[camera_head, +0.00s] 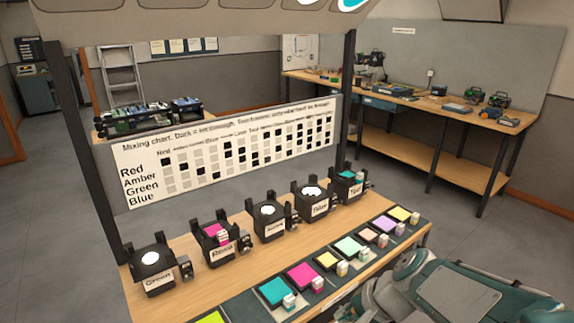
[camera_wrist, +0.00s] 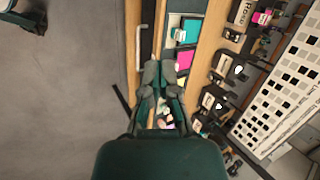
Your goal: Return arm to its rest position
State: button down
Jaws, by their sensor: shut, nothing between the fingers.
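My gripper (camera_wrist: 159,74) shows in the wrist view with its two fingers close together and nothing between them. It is over the front edge of the wooden bench, beside the dark strip of coloured squares; I cannot tell its height. In the head view, parts of my arm (camera_head: 440,285) are folded low at the bottom right, in front of the bench (camera_head: 215,275). I cannot make out the fingertips there. The bench carries a row of black lamp boxes, among them one labelled Green (camera_head: 152,270) and one with a pink top (camera_head: 217,242).
A mixing chart (camera_head: 230,150) stands behind the lamp boxes, between dark posts. Coloured squares, such as a teal one (camera_head: 273,291), line the bench front. A workbench (camera_head: 400,92) with tools stands at the back right. Open grey floor (camera_wrist: 70,100) lies left in the wrist view.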

jog(key=s+d+r+n+t+h, duration=0.2)
jog(key=s+d+r+n+h, duration=0.2)
jog(key=s+r+n, duration=0.3)
jog(key=s+n+h, duration=0.1)
jog(key=s, duration=0.2)
jog(key=shift+s+d, duration=0.35)
jog(key=shift+s, duration=0.05)
jog(key=shift+w, duration=0.1)
dwell(1.2)
